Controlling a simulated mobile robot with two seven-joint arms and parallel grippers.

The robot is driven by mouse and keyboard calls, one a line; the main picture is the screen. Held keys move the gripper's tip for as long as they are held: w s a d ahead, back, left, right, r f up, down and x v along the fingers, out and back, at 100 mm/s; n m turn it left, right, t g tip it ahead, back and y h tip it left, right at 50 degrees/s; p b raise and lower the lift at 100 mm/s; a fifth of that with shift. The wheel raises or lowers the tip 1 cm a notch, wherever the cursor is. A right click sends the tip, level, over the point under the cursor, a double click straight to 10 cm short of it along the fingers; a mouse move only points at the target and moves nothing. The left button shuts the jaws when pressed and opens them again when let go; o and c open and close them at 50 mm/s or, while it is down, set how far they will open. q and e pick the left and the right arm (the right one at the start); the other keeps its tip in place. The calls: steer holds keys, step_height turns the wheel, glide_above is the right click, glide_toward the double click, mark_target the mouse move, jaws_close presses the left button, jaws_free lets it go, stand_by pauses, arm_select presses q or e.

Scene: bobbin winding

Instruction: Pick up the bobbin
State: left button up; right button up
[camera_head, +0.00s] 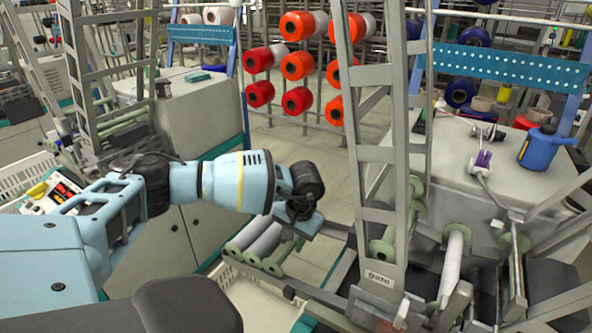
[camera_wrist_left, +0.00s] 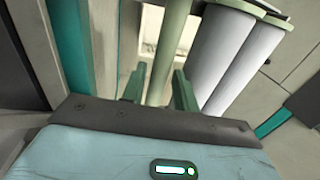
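Several bobbins with pale green end flanges lie side by side in the head view, one of them a grey-white roll (camera_head: 264,242), below my left wrist. In the left wrist view, two white wound bobbins (camera_wrist_left: 219,52) lie to the right of a bare pale green bobbin core (camera_wrist_left: 168,50). My left gripper (camera_head: 306,222) is above the right end of these bobbins, its fingers hard to see there. In the wrist view, its green fingers (camera_wrist_left: 158,88) are apart, with the core running between or just beyond them. I cannot tell whether they touch it. My right gripper is not visible.
A tall grey gate frame (camera_head: 380,155) stands just right of my left gripper. A blue can (camera_head: 538,148) stands on the grey machine top (camera_head: 455,140) at right. A cream crate (camera_head: 248,303) lies below. Racks of red and orange spools (camera_head: 297,66) stand behind.

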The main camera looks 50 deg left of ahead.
arm_select(q)
steer(key=shift+f, duration=0.35)
steer(key=shift+c, duration=0.2)
jaws_close()
steer(key=shift+r, duration=0.15)
step_height(320, 180, up, 10)
